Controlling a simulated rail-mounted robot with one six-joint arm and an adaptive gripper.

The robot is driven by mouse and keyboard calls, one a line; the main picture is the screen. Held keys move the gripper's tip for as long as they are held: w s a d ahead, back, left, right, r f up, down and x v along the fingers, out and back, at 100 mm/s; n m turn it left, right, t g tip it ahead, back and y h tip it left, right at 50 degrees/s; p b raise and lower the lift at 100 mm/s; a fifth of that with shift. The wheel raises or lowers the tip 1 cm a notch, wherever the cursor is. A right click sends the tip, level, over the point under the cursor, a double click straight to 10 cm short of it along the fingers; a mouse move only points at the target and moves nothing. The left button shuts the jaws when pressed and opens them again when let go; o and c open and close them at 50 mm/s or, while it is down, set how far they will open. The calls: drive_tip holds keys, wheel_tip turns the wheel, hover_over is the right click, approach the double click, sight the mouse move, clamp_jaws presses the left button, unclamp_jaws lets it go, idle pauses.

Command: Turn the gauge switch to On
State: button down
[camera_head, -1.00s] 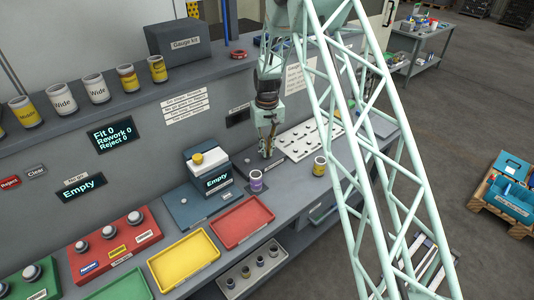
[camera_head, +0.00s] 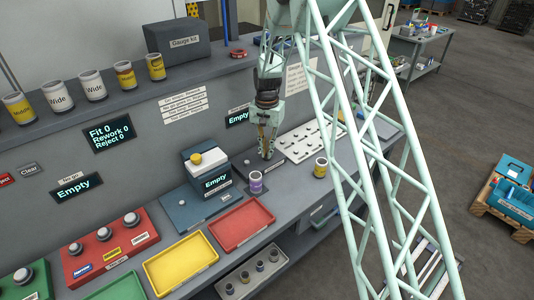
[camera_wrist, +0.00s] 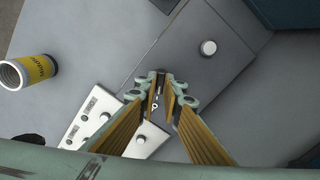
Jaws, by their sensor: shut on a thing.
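My gripper (camera_head: 266,154) points down at the dark grey gauge plate (camera_head: 282,172) on the bench. Its jaws are closed on the gauge switch, which is mostly hidden by the fingers. In the wrist view the fingertips (camera_wrist: 162,88) come together over the plate's edge, with a small pale detail between them. A white round knob (camera_wrist: 208,47) stands on the same plate, apart from my fingers. The small wall display (camera_head: 237,118) behind my gripper is lit and reads "Empty".
A grey box with an "Empty" screen (camera_head: 216,182) and a red tray (camera_head: 241,224) are to the left.

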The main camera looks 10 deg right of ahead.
idle(0.3)
drive_tip(key=c, duration=2.8)
unclamp_jaws()
drive_tip(key=shift+r, duration=0.15)
drive_tip(key=shift+r, duration=5.9)
